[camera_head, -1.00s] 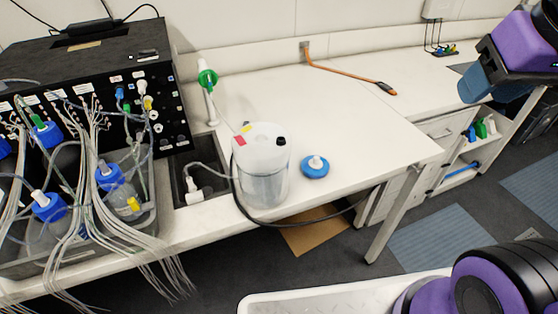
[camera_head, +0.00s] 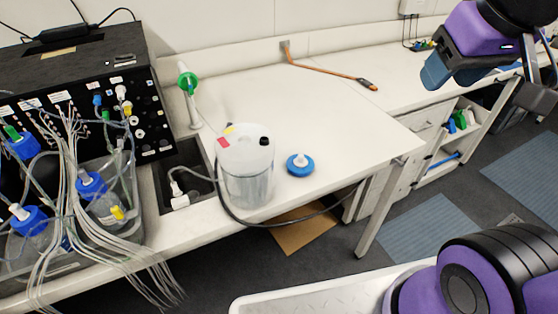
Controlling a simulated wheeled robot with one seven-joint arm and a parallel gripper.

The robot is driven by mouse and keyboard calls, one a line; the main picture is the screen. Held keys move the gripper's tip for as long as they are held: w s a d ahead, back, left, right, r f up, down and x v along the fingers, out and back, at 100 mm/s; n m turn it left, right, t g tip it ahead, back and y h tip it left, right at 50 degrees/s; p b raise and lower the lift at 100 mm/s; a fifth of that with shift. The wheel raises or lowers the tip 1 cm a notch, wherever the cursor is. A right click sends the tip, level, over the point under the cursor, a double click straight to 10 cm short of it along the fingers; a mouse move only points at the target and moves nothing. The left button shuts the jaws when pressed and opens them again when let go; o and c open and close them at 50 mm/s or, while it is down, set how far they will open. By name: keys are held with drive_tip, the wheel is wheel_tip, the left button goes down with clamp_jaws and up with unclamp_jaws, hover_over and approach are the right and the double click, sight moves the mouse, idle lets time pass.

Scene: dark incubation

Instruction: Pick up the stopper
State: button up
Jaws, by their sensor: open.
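The stopper (camera_head: 300,165) is a round blue disc with a white knob on top. It lies on the white bench near the front edge, just right of a clear container, with a small gap between them. My gripper (camera_head: 535,85) is at the upper right edge of the picture, beside purple and blue-grey arm parts, and is partly cut off by the frame. It is open and far from the stopper. Nothing covers the stopper.
The clear container (camera_head: 246,170) has a hose beside it. A black box (camera_head: 75,85) with tubing and blue-capped bottles (camera_head: 92,190) stands left. An orange cable tool (camera_head: 330,70) lies at the back. The bench (camera_head: 350,125) right of the stopper is clear.

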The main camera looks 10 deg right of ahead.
drive_tip(key=w+a+f+n+g, duration=0.1)
drive_tip(key=w+a+f+n, duration=0.15)
drive_tip(key=w, duration=0.65)
drive_tip(key=n+g, duration=0.4)
hover_over(301, 155)
wheel_tip(301, 155, down, 24)
drive_tip(key=f, duration=0.4)
drive_tip(key=shift+s+a+f, duration=0.1)
drive_tip(key=shift+a+f, duration=0.2)
drive_tip(key=shift+f, duration=0.1)
drive_tip(key=shift+d+f, duration=0.15)
drive_tip(key=shift+f, duration=1.2)
drive_tip(key=shift+d+f, duration=0.1)
drive_tip(key=shift+f, duration=1.25)
clamp_jaws()
